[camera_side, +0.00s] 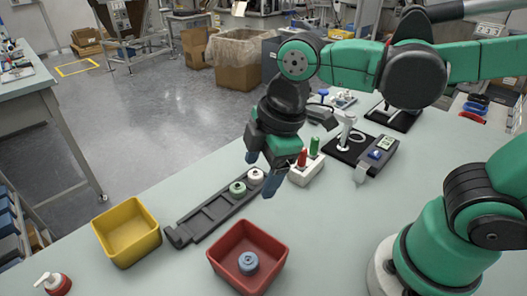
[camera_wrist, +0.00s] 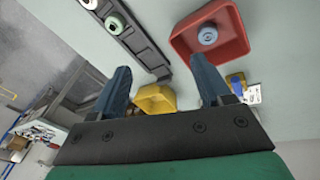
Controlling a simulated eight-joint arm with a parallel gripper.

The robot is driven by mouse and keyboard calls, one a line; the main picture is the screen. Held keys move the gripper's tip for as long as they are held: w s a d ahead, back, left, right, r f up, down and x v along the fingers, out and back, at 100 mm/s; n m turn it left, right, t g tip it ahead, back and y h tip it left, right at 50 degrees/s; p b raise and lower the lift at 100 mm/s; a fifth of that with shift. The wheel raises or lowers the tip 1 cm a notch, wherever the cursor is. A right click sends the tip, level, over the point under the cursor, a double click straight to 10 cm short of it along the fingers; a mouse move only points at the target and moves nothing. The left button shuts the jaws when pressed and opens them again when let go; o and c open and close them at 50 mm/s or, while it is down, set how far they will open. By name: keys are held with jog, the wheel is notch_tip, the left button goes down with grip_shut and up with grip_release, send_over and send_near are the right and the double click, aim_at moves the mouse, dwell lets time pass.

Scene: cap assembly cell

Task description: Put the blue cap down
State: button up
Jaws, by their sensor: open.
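The blue cap (camera_side: 248,262) lies inside the red bin (camera_side: 250,234), on its floor. It also shows in the wrist view (camera_wrist: 207,35), inside the same bin. My gripper (camera_side: 261,174) is open and empty, above the table and up and back from the red bin. In the wrist view its two blue fingers (camera_wrist: 160,66) stand wide apart, with nothing between the tips. The cap is apart from both fingers.
A dark slotted rail (camera_side: 196,226) holds a green cap (camera_side: 237,188) and a white cap (camera_side: 255,176). A yellow bin (camera_side: 126,231) stands left of it. A white block with red and green pieces (camera_side: 305,174) is close behind my gripper. A pump bottle (camera_side: 52,284) stands front left.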

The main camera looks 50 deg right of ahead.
jog(key=w+d+m+t+h, duration=0.1)
jog(key=d+m+t, duration=0.3)
jog(key=d+m, duration=0.5)
jog(key=m, duration=0.4)
jog(key=shift+w+m, duration=0.2)
jog(key=shift+m, duration=0.1)
dwell(0.7)
